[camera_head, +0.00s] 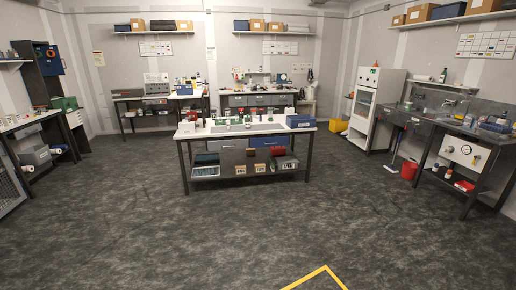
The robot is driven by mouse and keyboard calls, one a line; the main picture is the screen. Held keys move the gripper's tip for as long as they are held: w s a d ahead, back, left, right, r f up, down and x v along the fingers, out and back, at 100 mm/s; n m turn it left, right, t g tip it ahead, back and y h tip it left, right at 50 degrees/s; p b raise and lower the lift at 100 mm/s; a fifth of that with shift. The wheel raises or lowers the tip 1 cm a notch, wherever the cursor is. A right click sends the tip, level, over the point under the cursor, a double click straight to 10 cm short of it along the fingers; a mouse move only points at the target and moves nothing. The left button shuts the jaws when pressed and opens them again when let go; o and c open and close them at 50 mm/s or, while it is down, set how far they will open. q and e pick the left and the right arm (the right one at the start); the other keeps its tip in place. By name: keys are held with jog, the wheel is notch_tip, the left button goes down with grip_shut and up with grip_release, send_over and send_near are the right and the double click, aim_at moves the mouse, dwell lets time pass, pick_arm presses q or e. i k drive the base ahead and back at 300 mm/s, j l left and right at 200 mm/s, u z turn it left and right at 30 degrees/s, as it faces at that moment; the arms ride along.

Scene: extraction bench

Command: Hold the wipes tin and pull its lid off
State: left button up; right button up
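Neither of my grippers is in view. I cannot pick out the wipes tin or its lid for certain at this distance. Several small objects, white, green and dark, stand on the white-topped centre bench (300,129), some way ahead of me. They are too small to tell apart. A blue box (300,121) sits at the right end of that bench top.
Open dark floor (240,225) lies between me and the centre bench. Yellow tape (318,276) marks the floor near me. Benches line the back wall and both sides. A white cabinet (375,105) and a red bucket (409,171) stand at the right.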

aim_at(247, 121)
jog(key=i+z, duration=0.2)
jog(key=i, duration=3.9)
jog(key=i+l+u, duration=0.15)
jog(key=i, duration=0.25)
jog(key=i+l+u, duration=0.15)
jog(key=i, duration=0.3)
jog(key=i+l+u, duration=0.2)
jog(key=i+u, duration=0.2)
jog(key=i, duration=0.15)
jog(key=i+l+u, duration=0.45)
jog(key=i+j, duration=0.05)
